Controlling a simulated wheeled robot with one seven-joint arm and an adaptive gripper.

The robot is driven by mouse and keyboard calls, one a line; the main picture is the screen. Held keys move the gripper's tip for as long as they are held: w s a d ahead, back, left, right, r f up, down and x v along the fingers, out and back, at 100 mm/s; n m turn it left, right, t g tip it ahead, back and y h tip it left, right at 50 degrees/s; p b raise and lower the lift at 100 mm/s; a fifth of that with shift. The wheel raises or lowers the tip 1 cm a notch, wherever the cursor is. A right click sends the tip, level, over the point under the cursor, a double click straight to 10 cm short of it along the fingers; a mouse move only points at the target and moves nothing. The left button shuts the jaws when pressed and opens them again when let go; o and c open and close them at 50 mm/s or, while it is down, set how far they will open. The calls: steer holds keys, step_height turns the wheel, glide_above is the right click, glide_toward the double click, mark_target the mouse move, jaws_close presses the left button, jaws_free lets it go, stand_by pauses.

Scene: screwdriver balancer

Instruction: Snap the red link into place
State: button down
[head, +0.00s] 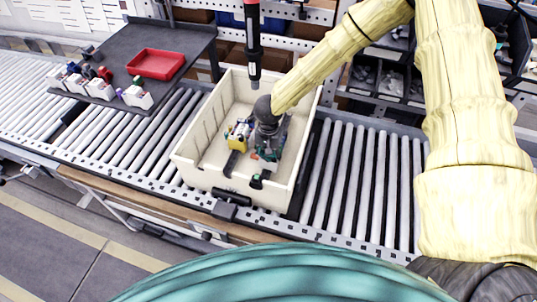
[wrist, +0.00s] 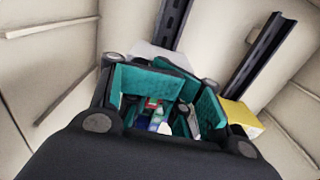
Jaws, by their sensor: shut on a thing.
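The red link (wrist: 152,103) shows only as a small red patch between the teal finger pads in the wrist view; in the head view a small red-orange bit (head: 255,157) shows by the fingertips. My gripper (head: 267,154) is down inside the cream crate (head: 195,172), pointing at its floor. In the wrist view its pads (wrist: 165,108) are close together around something small, with red, white and blue parts showing. Most of the held thing is hidden by the pads, and I cannot tell whether it touches its seat.
A yellow and blue part (head: 239,133) stands left of my gripper in the crate. A screwdriver (head: 253,45) hangs above the crate's back. A dark shelf (head: 120,45) at left carries a red tray (head: 155,63) and several small white bins. Conveyor rollers (head: 360,180) at right are clear.

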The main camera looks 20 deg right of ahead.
steer(key=shift+s+d+f, duration=0.15)
steer(key=shift+s+f, duration=0.1)
steer(key=shift+f, duration=0.05)
steer(key=c, duration=1.1)
jaws_free()
steer(key=shift+c, duration=0.2)
steer(key=o, duration=0.4)
steer(key=shift+w, duration=0.15)
steer(key=shift+r, duration=0.25)
steer(key=shift+w+r, duration=0.1)
steer(key=shift+r, duration=0.15)
step_height(320, 180, up, 11)
steer(key=shift+r, duration=0.2)
